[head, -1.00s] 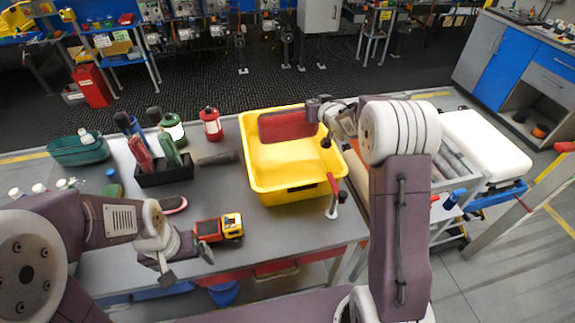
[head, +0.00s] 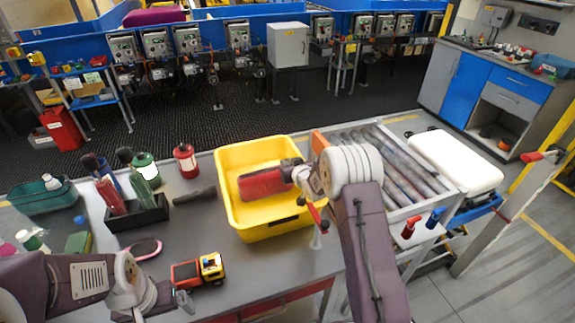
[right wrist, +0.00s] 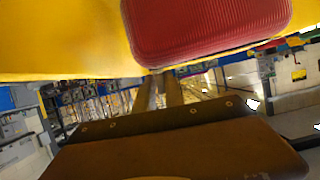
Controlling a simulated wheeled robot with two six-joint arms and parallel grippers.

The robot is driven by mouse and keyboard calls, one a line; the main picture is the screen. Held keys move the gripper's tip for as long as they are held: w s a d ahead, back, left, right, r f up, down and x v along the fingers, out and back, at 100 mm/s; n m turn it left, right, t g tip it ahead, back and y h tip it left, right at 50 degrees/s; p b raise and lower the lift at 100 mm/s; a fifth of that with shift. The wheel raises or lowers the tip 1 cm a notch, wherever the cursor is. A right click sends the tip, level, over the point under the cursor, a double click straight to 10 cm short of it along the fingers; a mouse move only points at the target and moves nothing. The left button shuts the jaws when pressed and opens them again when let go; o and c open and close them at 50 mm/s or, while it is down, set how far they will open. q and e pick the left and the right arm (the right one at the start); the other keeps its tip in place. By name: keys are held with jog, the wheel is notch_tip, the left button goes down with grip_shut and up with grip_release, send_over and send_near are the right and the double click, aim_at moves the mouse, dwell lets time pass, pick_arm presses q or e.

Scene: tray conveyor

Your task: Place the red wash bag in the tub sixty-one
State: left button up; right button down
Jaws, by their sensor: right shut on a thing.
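The red wash bag (head: 262,184) is held by my right gripper (head: 290,172), which is shut on its right end. The bag lies within the outline of the yellow tub (head: 245,227) on the grey table. I cannot tell whether it touches the tub's floor. In the right wrist view the ribbed red bag (right wrist: 208,28) fills the top middle, with the yellow tub (right wrist: 60,45) beside it. No number is readable on the tub. My left gripper (head: 162,304) is empty, its fingers apart, low over the table's front near the toy truck.
A roller conveyor (head: 385,165) adjoins on the right. A red-handled clamp (head: 318,228) is at the tub's front right.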

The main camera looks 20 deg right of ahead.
jog(key=shift+w+f, duration=0.1)
jog(key=shift+f, duration=0.15)
jog(key=c, duration=1.4)
grip_release()
jog(key=shift+s+r, duration=0.25)
jog(key=b+v, duration=0.1)
jog(key=v, duration=1)
jog(key=shift+s, duration=0.35)
